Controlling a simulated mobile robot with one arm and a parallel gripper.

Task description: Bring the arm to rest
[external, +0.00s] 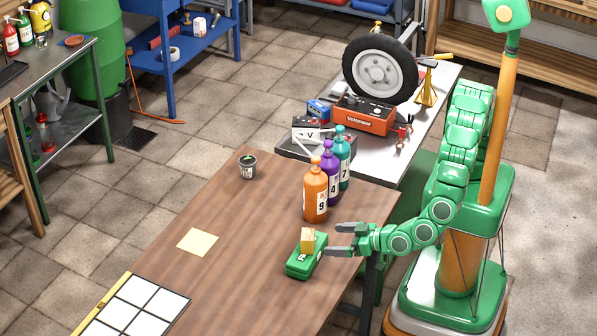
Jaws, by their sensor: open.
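My gripper (338,240) is at the end of my green arm, over the right edge of the wooden table (215,240). Its two dark fingers point left and are apart, with nothing visible between them. The arm is bent low and extends out from my body on the right.
Orange (315,194), purple (330,175) and teal (342,160) bottles stand just behind my gripper. A dark cup (247,166), a yellow square (198,242) and a white grid (138,306) are further left. A wheel (380,70) and an orange box (364,115) occupy the back table.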

